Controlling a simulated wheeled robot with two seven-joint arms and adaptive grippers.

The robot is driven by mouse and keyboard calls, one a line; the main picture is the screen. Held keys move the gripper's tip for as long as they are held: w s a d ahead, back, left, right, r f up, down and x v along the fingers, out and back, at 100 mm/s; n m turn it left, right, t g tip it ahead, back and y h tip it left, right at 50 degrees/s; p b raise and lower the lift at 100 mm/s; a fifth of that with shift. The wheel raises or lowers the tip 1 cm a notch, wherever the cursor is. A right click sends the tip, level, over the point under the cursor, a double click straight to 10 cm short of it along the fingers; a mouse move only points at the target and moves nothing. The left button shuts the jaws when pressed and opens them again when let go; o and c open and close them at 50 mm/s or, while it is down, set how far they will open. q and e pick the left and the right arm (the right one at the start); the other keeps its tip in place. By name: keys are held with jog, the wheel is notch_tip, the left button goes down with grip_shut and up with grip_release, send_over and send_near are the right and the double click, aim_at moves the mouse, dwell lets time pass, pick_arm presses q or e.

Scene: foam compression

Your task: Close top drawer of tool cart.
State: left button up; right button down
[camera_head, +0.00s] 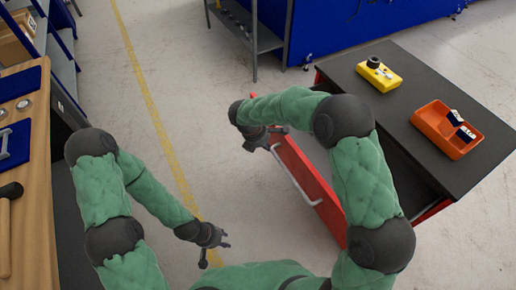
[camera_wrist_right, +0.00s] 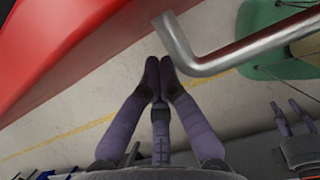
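The tool cart (camera_head: 424,73) stands at the right of the head view with a black top and red sides. Its red top drawer (camera_head: 308,180) is pulled out to the left and shows a silver handle (camera_head: 297,182) on its front. My right gripper (camera_head: 262,140) is beside the drawer front near the handle's far end. In the right wrist view its fingertips (camera_wrist_right: 159,72) are together with nothing between them, close to the handle (camera_wrist_right: 195,58) and the red drawer front (camera_wrist_right: 70,45). My left gripper (camera_head: 218,245) hangs low, away from the cart, with its fingers spread and empty.
A yellow case (camera_head: 379,75) and an orange bin (camera_head: 440,134) sit on the cart top. A wooden workbench (camera_head: 36,200) with tools is at the left. A grey shelf (camera_head: 262,38) stands behind. The floor between bench and cart is clear.

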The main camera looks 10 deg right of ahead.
jog(key=shift+w+d, duration=0.25)
jog(key=shift+d, duration=0.35)
jog(key=shift+w+d+r, duration=0.1)
jog(key=shift+w+d, duration=0.1)
jog(key=shift+d, duration=0.25)
jog(key=w+d+p, duration=0.2)
jog(key=w+d, duration=0.1)
jog(key=d, duration=0.4)
jog(key=w+d+p, duration=0.3)
jog(key=d, duration=0.5)
jog(key=w+d+p, duration=0.2)
jog(key=w+d, duration=0.1)
jog(key=d, duration=0.4)
jog(key=shift+w+d+p, duration=0.1)
jog(key=shift+d+p, duration=0.05)
jog(key=shift+p, duration=0.25)
jog(key=shift+w+d, duration=0.35)
jog(key=shift+d, duration=0.55)
jog(key=a, duration=0.2)
jog(key=s+a, duration=0.1)
jog(key=a, duration=0.1)
jog(key=shift+s, duration=0.2)
jog(key=p+v, duration=0.3)
jog(key=v, duration=0.6)
jog(key=shift+r, duration=0.4)
